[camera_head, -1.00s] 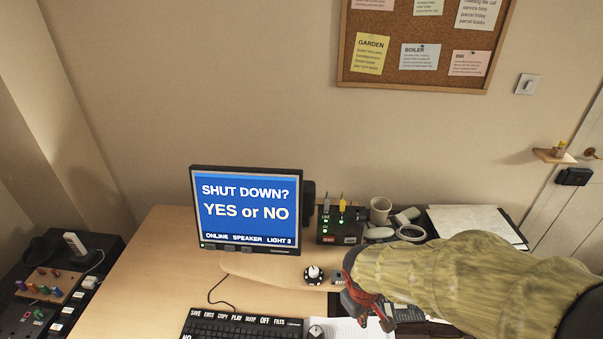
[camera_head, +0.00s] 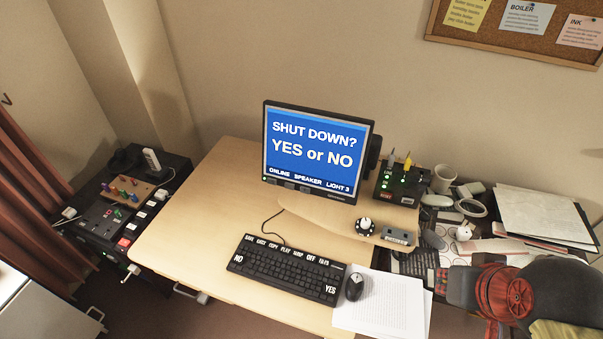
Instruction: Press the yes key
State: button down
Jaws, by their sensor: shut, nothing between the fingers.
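The black keyboard (camera_head: 285,268) lies near the front of the wooden desk. Its yes key (camera_head: 331,290) is a white-lettered key at the right front corner. A no key (camera_head: 239,259) sits at the left end. The monitor (camera_head: 317,153) behind it reads "SHUT DOWN? YES or NO". My gripper (camera_head: 452,286) is at the right, beyond the papers and well apart from the keyboard. It is shut and empty, with its tips toward the left.
A mouse (camera_head: 354,287) stands just right of the keyboard, by white papers (camera_head: 384,304). A knob (camera_head: 365,224) and a small switch box (camera_head: 397,236) sit behind. The desk (camera_head: 205,225) is clear left of the keyboard. Clutter fills the right side.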

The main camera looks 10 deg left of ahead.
aim_at(329, 289)
jog(key=k+j+u, duration=0.1)
jog(key=j+u, duration=0.3)
jog(key=k+j+u, duration=0.1)
jog(key=u, duration=0.25)
jog(key=j, duration=0.1)
